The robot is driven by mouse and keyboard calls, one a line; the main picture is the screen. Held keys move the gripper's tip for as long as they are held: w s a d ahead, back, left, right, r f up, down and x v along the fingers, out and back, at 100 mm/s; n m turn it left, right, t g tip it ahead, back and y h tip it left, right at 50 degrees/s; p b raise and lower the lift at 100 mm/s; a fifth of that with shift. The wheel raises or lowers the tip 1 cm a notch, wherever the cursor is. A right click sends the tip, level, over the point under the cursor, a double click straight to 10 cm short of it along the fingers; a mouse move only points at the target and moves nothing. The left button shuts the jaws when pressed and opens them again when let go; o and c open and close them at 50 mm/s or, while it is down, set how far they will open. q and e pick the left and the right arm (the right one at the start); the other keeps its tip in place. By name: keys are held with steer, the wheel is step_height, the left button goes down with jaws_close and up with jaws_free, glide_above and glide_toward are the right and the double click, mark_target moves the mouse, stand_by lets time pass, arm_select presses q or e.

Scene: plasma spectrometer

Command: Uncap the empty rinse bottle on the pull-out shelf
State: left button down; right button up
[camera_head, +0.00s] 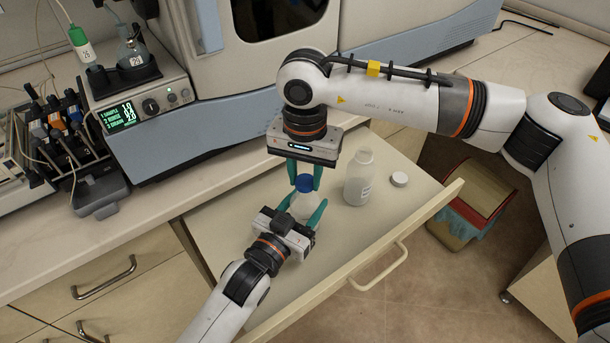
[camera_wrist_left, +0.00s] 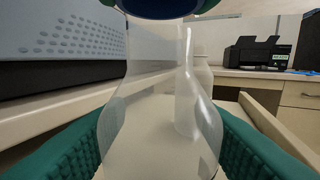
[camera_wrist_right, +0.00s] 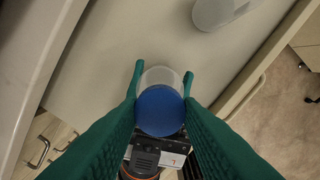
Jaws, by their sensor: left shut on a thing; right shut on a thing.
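A clear, empty-looking bottle (camera_head: 301,206) with a blue cap (camera_head: 305,183) stands upright over the pull-out shelf (camera_head: 232,215). My left gripper (camera_head: 304,211) is shut on the bottle's body from the front. In the left wrist view, the clear bottle (camera_wrist_left: 155,100) fills the space between the green fingers, with the blue cap (camera_wrist_left: 160,8) at its top. My right gripper (camera_head: 305,176) points down from above and is shut on the cap. The right wrist view shows the cap (camera_wrist_right: 160,110) between its fingers. I cannot tell whether the cap is still threaded on the neck.
An uncapped translucent bottle (camera_head: 358,182) with a label stands right of the held bottle, and a white cap (camera_head: 399,179) lies beside it. The spectrometer (camera_head: 230,105) borders the shelf behind. A small pump unit (camera_head: 140,95) with a flask stands left. The shelf's left part is clear.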

mark_target(305, 181)
steer(key=shift+r, duration=0.2)
steer(key=shift+r, duration=1.95)
arm_select(q)
steer(key=c, duration=0.6)
jaws_free()
steer(key=shift+o, duration=0.2)
